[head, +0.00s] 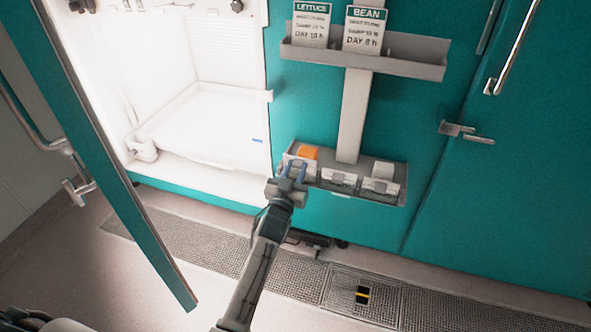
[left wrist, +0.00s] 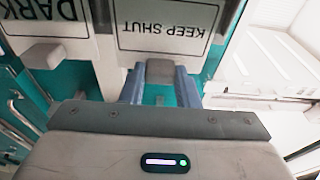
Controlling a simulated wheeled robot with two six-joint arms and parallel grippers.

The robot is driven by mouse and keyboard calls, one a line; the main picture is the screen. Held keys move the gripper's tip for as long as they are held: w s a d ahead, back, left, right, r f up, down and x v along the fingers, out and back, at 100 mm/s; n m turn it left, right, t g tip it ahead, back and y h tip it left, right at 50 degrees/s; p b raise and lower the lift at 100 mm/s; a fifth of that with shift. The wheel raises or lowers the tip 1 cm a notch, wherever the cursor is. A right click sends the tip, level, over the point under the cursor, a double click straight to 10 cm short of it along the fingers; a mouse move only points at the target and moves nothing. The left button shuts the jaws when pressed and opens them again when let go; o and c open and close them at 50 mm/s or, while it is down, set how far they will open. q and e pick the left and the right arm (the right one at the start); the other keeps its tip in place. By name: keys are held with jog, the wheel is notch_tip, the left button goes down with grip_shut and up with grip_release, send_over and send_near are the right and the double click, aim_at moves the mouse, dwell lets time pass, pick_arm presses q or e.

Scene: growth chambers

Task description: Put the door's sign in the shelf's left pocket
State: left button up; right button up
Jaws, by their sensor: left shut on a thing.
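My left gripper (head: 293,168) is at the left end of the lower shelf (head: 402,192). In the left wrist view its fingers (left wrist: 160,88) are shut on the grey tab of a white sign (left wrist: 165,32) that reads KEEP SHUT, upside down there. In the head view an orange patch (head: 308,152) shows just behind the gripper, at the shelf's left pocket. The gripper hides much of that pocket, so I cannot tell how deep the sign sits. A sign reading DARK (left wrist: 45,18) is beside it. My right gripper is not in view.
An upper shelf (head: 415,57) holds LETTUCE (head: 310,24) and BEAN (head: 365,30) signs. The chamber door (head: 115,150) stands open at left; the lit chamber (head: 205,125) is beside the shelf.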

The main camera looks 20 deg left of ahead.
pick_arm(q)
jog(key=shift+f+b, duration=0.3)
jog(key=shift+f, duration=0.1)
dwell(0.4)
jog(key=o, duration=1.1)
jog(key=shift+c, duration=0.2)
jog(key=shift+s, duration=0.1)
jog(key=s+f+p, duration=0.1)
jog(key=s, duration=0.6)
jog(key=shift+f+p, duration=0.25)
jog(key=shift+p, duration=0.1)
jog(key=shift+s+a, duration=0.1)
